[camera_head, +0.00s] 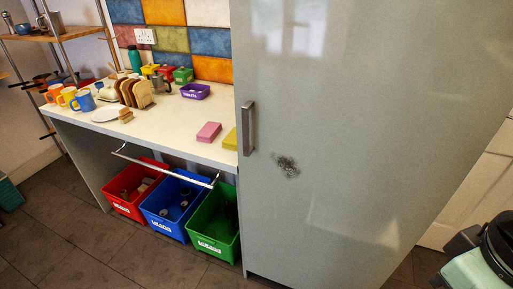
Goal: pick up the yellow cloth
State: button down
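A yellow item, which looks like the yellow cloth (230,139), lies flat at the right end of the white counter (165,127), near its front edge. Its right part is hidden behind the tall grey cabinet or fridge door (350,190). A pink cloth or sponge (208,132) lies just left of it, a small gap apart. My gripper is not in view.
Purple tub (195,91), toast rack (134,92), plate (105,114) and mugs (67,96) stand on the counter. Below are a rail (160,168) and red (122,206), blue (160,222) and green bins (205,240). The tall door's handle (249,128) sticks out. Floor (60,235) is clear at front left.

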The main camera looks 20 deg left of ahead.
aim_at(230, 142)
jog(key=i+j, duration=0.25)
jog(key=i+j+u, duration=0.25)
jog(key=u, duration=0.15)
jog(key=i+u, duration=0.5)
jog(key=u, duration=1.4)
